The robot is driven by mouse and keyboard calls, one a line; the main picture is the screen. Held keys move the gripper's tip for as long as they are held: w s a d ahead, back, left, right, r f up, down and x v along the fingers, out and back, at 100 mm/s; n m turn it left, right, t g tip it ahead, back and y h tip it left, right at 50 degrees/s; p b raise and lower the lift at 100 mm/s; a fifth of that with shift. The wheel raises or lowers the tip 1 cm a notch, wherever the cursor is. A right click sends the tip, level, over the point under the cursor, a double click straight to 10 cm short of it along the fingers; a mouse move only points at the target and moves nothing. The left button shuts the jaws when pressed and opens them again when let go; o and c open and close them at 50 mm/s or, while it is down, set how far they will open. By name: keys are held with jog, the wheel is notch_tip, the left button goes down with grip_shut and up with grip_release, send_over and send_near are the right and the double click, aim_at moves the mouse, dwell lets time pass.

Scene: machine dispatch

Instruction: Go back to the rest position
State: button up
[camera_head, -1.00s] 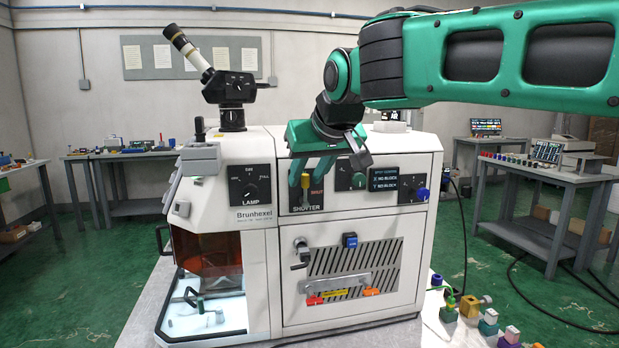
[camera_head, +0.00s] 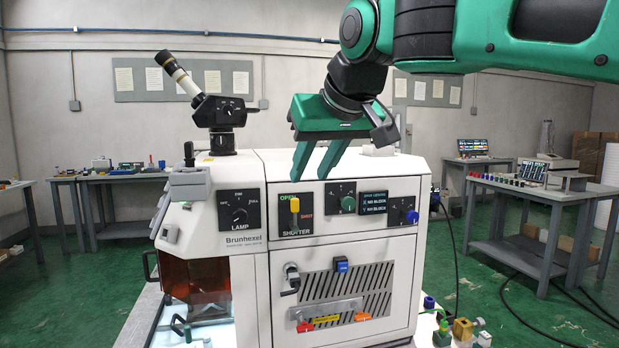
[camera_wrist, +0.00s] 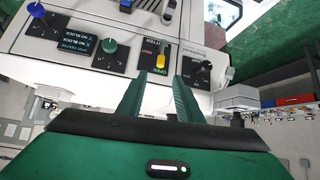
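My green gripper (camera_head: 314,170) is in the head view, above and in front of the upper panel of the white Brunhexel machine (camera_head: 350,252). Its two fingers are spread apart with nothing between them. In the wrist view the fingers (camera_wrist: 158,88) are also apart and empty, pointing at the panel. The shutter panel (camera_head: 296,214) has a yellow lever (camera_head: 295,205) in its upper part, by the word OPEN. The lever also shows in the wrist view (camera_wrist: 161,61), clear of the fingers.
The lamp dial (camera_head: 239,215), a green knob (camera_head: 348,203) and a blue knob (camera_head: 411,216) are on the same panel. An eyepiece tube (camera_head: 177,72) rises at the machine's left. Side tables (camera_head: 120,178) stand behind. Small coloured parts (camera_head: 462,328) lie at the lower right.

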jog(key=s+d+f+m+g+h, duration=0.25)
jog(key=d+f, duration=0.75)
jog(key=d, duration=0.5)
jog(key=s+d+f+m+g+h, duration=0.1)
jog(key=s+d+f+m+h, duration=0.2)
jog(key=d+f, duration=0.95)
jog(key=s+d+f+m+g, duration=0.1)
jog(key=s+d+f+m, duration=0.1)
jog(key=s+d+f, duration=0.2)
jog(key=s+d+f+m+g+y, duration=0.1)
jog(key=s+d+f, duration=0.4)
jog(key=s, duration=0.5)
jog(key=s+d+f+m+g+y, duration=0.1)
jog(key=s+d+f+m+g, duration=0.2)
jog(key=s+d+f, duration=0.2)
jog(key=s, duration=0.3)
jog(key=shift+w+f, duration=0.25)
jog(key=shift+w, duration=0.4)
